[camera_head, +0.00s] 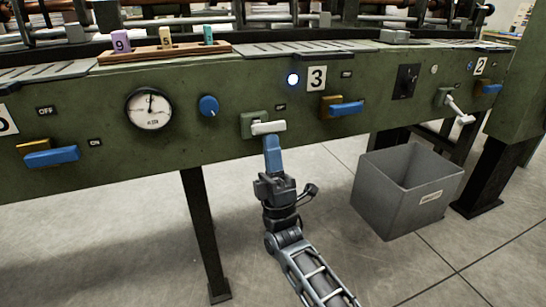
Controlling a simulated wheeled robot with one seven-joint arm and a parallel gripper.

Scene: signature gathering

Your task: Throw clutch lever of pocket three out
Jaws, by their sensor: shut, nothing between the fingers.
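Below and right of the plate is a blue handle (346,109) on a yellow base. No readable label shows which one is the clutch lever. My gripper (271,141) has blue fingers, shut and empty, pointing up just below the pale handle. The fingertips look very close to it; I cannot tell whether they touch.
A similar pale lever (455,106) near plate 2 (480,66) angles down to the right. A grey bin (400,195) stands on the floor right of my arm. A black machine leg (205,235) is to the left. Open floor shows between them.

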